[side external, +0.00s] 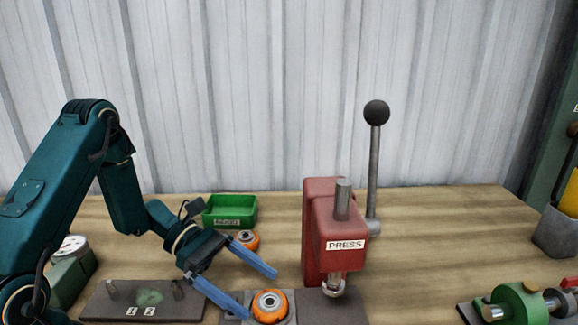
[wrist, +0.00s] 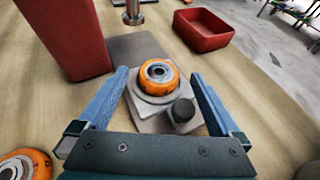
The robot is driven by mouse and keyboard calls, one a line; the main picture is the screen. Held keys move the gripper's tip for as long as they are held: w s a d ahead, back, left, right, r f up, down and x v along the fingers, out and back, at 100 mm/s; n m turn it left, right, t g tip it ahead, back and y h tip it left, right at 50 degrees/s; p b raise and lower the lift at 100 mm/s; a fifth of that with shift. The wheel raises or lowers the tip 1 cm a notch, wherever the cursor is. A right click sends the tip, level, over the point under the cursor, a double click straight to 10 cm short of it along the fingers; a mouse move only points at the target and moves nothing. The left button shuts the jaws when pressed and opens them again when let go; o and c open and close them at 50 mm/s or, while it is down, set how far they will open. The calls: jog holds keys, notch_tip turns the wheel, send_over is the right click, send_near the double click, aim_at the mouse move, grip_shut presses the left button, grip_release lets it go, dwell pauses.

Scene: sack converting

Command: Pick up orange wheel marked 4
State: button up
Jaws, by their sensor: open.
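An orange wheel with a dark hub sits on a grey block in front of the press, in the side view (side external: 270,306) and between my fingers in the wrist view (wrist: 158,70). A second orange wheel lies on the bench behind my gripper (side external: 246,240); an orange wheel also shows at the lower left of the wrist view (wrist: 30,162). I cannot read a 4 on any wheel. My gripper (side external: 260,292) is open and empty, its blue fingers spread wide around the first wheel's position, with visible gaps on both sides in the wrist view.
The red press (side external: 325,238) with its tall lever stands just right of my gripper. A green bin (side external: 230,211) is behind. A dark plate marked 1 and 2 (side external: 150,312) lies at the left. A red bin (wrist: 203,30) and a dark knob (wrist: 183,109) show in the wrist view.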

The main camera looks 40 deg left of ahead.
aim_at(270, 306)
jog(key=shift+x, duration=1.45)
grip_shut()
